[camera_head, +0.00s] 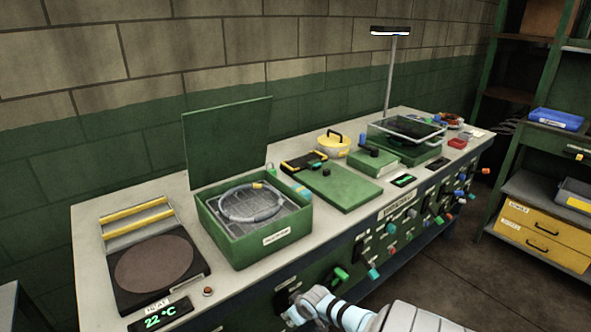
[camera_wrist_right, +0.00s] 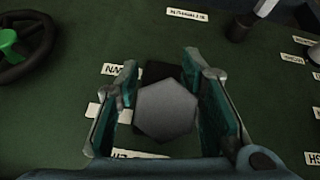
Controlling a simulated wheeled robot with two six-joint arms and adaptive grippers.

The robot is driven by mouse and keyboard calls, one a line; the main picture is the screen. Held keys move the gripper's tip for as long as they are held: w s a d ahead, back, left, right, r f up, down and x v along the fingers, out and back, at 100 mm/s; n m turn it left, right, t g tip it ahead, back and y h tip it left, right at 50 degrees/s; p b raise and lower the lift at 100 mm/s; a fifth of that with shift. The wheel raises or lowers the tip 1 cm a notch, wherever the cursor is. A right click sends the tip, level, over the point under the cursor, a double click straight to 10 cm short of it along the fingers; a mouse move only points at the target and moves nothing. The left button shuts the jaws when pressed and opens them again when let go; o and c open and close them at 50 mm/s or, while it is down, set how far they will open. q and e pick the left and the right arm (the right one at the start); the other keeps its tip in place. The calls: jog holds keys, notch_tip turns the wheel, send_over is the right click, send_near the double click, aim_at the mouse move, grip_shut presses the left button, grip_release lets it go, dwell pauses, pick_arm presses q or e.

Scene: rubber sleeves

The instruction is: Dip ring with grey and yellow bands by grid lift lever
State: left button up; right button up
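The ring (camera_head: 250,202), grey with a yellow band showing at its far side, lies on a wire grid (camera_head: 285,203) inside the open green box (camera_head: 262,248). My right gripper (camera_head: 292,304) is low at the bench's front panel, below the box. In the right wrist view its two fingers (camera_wrist_right: 160,95) stand on both sides of a grey six-sided lever knob (camera_wrist_right: 166,110) and appear to touch it. Labels beside the knob are partly hidden by the fingers. My left gripper is not in view.
The box's lid (camera_head: 228,142) stands upright behind it. A hotplate (camera_head: 153,262) with a 22 °C display (camera_head: 160,315) is on the left. A green-lidded unit (camera_head: 343,187) is to the right.

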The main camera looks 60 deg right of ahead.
jog(key=v, duration=1.2)
dwell(0.5)
